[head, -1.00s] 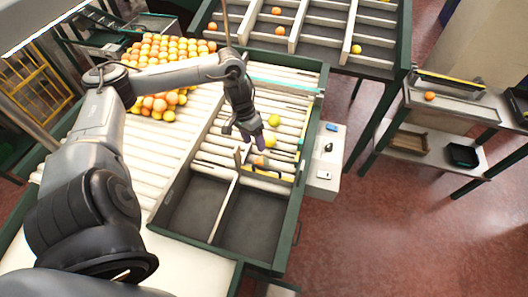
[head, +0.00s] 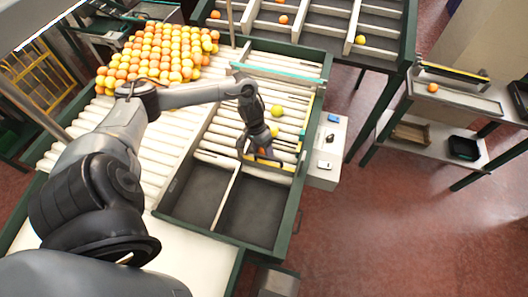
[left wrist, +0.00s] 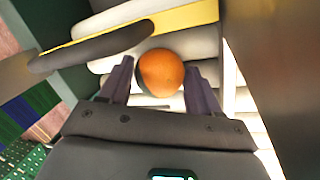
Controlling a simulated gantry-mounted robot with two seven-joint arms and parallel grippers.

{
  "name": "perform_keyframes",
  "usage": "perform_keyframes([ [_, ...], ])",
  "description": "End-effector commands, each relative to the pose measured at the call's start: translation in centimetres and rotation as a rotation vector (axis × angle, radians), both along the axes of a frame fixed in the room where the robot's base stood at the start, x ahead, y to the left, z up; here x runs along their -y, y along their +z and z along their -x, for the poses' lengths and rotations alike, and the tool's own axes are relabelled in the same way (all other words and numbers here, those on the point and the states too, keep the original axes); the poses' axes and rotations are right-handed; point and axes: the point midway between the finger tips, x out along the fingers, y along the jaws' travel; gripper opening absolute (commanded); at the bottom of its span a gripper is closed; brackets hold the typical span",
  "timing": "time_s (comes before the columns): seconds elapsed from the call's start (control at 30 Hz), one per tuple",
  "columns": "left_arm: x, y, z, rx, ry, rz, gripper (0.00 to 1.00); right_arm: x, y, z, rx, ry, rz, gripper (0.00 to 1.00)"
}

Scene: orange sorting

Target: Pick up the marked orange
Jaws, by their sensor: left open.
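An orange (left wrist: 161,72) sits between the two fingers of my left gripper (left wrist: 159,76) in the left wrist view. It rests on the pale rollers, with a dark patch along its lower left edge. The fingers stand open on either side of it, with a small gap visible at each. In the head view my left gripper (head: 258,148) is low over the roller lane, just beyond the two dark bins, and mostly hides the orange (head: 263,152). I cannot clearly make out a marking. My right gripper is not in view.
Two yellowish fruits (head: 277,110) lie on the rollers beyond the gripper. A yellow bar with a dark end (left wrist: 100,48) lies close to the left finger. Two empty dark bins (head: 250,212) are nearer. A large fruit pile (head: 160,55) sits back left.

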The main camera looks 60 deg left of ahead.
Motion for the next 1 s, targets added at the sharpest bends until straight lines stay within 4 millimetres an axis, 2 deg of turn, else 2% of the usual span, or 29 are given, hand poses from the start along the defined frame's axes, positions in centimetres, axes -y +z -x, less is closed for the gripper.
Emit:
perform_keyframes([
  [0.27, 0.1, -0.3, 0.0, 0.001, 0.0, 0.0, 0.63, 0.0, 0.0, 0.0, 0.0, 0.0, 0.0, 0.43],
  [0.53, 0.1, -0.2, 0.0, 0.0, 0.0, 0.0, 0.24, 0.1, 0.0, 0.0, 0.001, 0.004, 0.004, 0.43],
  [0.83, 0.0, 0.1, -0.1, 0.002, 0.0, -0.001, 0.24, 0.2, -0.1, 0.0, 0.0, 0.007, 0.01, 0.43],
  [1.0, 0.0, 2.0, -0.1, 0.004, -0.002, 0.0, 0.24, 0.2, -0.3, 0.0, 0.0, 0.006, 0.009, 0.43],
])
